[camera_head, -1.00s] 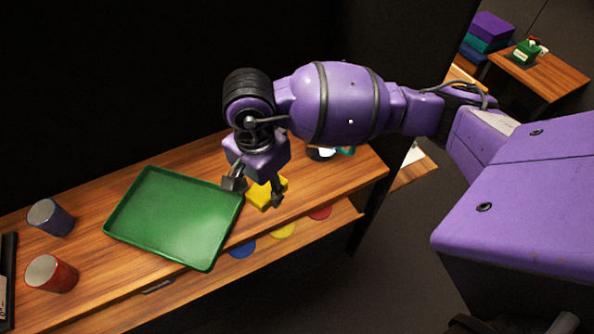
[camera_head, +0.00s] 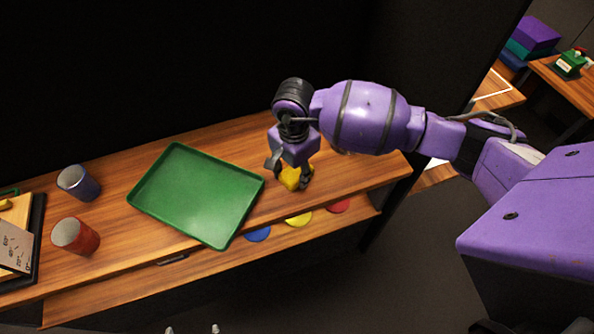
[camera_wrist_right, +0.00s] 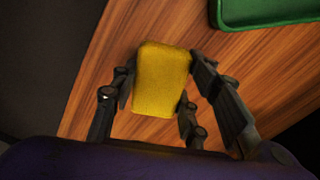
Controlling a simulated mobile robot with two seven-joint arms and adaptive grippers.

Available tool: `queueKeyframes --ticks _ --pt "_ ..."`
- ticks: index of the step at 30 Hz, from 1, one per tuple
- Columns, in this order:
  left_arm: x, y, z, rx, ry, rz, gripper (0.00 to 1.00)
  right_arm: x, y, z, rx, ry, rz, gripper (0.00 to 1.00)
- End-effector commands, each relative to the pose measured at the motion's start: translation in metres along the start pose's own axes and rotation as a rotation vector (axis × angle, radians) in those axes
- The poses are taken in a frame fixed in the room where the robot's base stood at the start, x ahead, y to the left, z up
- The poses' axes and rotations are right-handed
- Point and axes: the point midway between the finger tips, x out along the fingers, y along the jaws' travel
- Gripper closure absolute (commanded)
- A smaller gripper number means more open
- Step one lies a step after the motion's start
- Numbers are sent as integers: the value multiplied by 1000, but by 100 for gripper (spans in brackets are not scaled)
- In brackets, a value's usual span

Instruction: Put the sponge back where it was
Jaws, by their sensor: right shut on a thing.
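The yellow sponge (camera_head: 291,178) is between the fingers of my right gripper (camera_head: 289,175), over the wooden table to the right of the green tray. In the right wrist view, my right gripper (camera_wrist_right: 158,105) has its fingers on both sides of the sponge (camera_wrist_right: 161,80) and is shut on it. The fingers partly hide the sponge in the head view. I cannot tell exactly how far it is above the wood.
The green tray (camera_head: 195,195) lies just left of the gripper. A blue cup (camera_head: 78,183) and a red cup (camera_head: 75,236) stand farther left. Bare wood lies right of the gripper.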

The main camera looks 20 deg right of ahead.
Motion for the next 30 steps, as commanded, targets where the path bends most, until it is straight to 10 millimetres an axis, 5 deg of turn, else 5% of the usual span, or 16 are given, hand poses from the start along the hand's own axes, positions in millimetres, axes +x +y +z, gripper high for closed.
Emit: queueKeyframes --ticks 6,7,11,22,30 --pt "1 0 3 0 -3 0 28 5 0 0 0 0 2 79" --pt "1 0 2 0 -2 0 28 4 0 0 0 0 1 55" --pt "1 0 2 1 -1 -1 28 3 0 0 1 0 1 39" --pt "0 -1 -4 1 7 -1 28 -2 0 0 1 0 -1 39" --pt "0 -1 -3 0 5 -1 28 -47 -2 -1 -1 3 -4 39"
